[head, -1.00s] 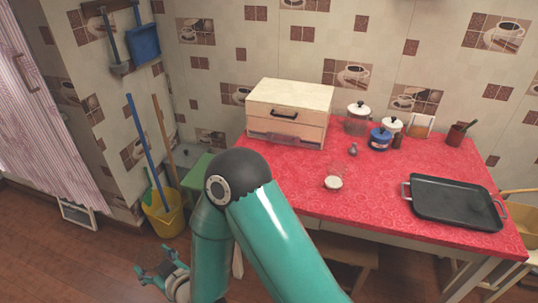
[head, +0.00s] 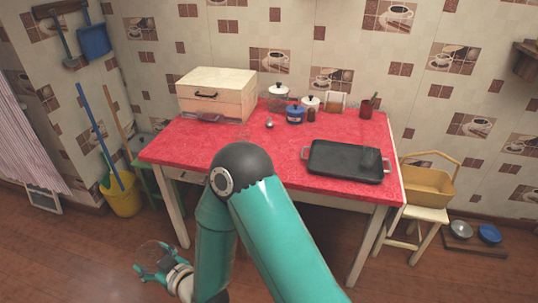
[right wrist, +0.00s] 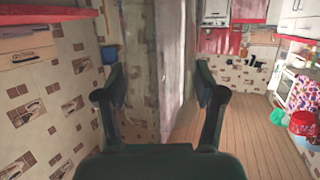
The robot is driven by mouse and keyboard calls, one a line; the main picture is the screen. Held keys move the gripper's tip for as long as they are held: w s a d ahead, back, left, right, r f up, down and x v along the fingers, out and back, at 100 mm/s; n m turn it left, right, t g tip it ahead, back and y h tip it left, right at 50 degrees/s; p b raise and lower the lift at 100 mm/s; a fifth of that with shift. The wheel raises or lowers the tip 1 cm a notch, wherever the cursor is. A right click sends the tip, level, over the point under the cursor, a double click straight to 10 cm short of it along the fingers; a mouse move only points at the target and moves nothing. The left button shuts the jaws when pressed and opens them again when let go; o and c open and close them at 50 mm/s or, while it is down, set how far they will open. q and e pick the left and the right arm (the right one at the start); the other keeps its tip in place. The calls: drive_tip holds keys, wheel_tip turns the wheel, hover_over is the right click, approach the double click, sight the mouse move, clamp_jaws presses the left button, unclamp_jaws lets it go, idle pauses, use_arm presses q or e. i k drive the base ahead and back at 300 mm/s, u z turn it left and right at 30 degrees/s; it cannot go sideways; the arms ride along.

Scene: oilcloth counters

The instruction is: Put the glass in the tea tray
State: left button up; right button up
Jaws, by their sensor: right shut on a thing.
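The tea tray (head: 345,163), black with a handle at each end, lies flat on the right part of the red table. My right gripper (head: 152,262) is low at the left, in front of the table and well away from the tray. It is shut on a clear, faint glass (head: 151,253). In the right wrist view my right gripper (right wrist: 160,82) has its fingers apart, and the glass is hard to make out between them. My left gripper is not in view.
A cream drawer box (head: 217,95), a blue pot (head: 295,115), jars and a red mug (head: 368,106) stand along the back of the red table (head: 270,150). My arm hides part of its front. A yellow basket (head: 428,182) sits on a stool at the right.

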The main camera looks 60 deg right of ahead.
sight(345, 163)
drive_tip(key=z, duration=0.05)
drive_tip(key=k, duration=0.5)
drive_tip(key=u, duration=1.55)
drive_tip(key=i, duration=0.1)
drive_tip(key=z, duration=3)
drive_tip(key=i, duration=0.25)
drive_tip(key=z, duration=0.35)
drive_tip(key=i, duration=0.8)
drive_tip(key=u, duration=0.2)
drive_tip(key=k, duration=0.85)
drive_tip(key=z, duration=0.2)
drive_tip(key=i, duration=0.8)
